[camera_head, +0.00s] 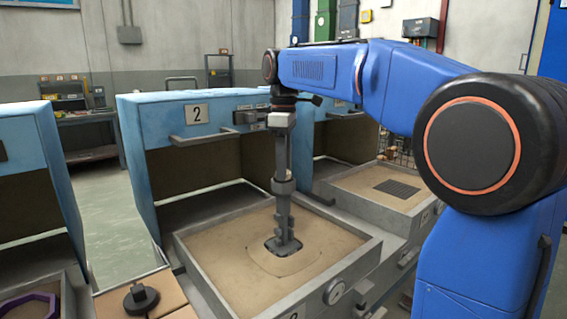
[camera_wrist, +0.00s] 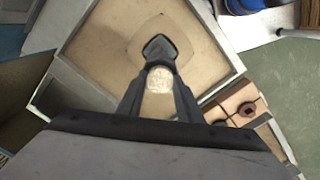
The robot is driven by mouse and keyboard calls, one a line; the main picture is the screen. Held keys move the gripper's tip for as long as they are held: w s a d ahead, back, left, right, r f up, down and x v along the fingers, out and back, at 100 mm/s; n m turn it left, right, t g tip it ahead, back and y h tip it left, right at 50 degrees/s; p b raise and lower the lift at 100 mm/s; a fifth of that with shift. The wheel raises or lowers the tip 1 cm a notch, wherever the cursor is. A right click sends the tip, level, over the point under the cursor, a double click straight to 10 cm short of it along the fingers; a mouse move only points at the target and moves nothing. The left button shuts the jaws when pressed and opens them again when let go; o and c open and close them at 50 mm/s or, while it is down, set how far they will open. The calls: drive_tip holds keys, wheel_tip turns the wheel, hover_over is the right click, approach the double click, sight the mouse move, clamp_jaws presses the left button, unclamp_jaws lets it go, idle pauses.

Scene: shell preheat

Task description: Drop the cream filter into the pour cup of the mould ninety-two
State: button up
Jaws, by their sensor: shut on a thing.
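My gripper (camera_head: 284,228) points straight down over the sand box in front of the blue housing marked 2. In the wrist view, its dark fingers are shut on the round, pale cream filter (camera_wrist: 159,80). The dark, square-like pour cup (camera_wrist: 159,47) lies just beyond the filter in that view. In the head view, the pour cup (camera_head: 297,247) sits in the sand right at the fingertips; I cannot tell whether they touch it. The filter cannot be made out clearly there. I cannot read a mould number ninety-two.
The sand box's metal rim (camera_head: 222,296) surrounds the work area, with a dial gauge (camera_head: 336,291) on its front. A dark knob (camera_head: 140,298) stands on a tan block at the left. A second sand box with a dark grate (camera_head: 398,189) is at the right.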

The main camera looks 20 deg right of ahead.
idle(0.4)
drive_tip(key=o, duration=1.1)
wheel_tip(320, 180, up, 12)
drive_tip(key=shift+s, duration=0.1)
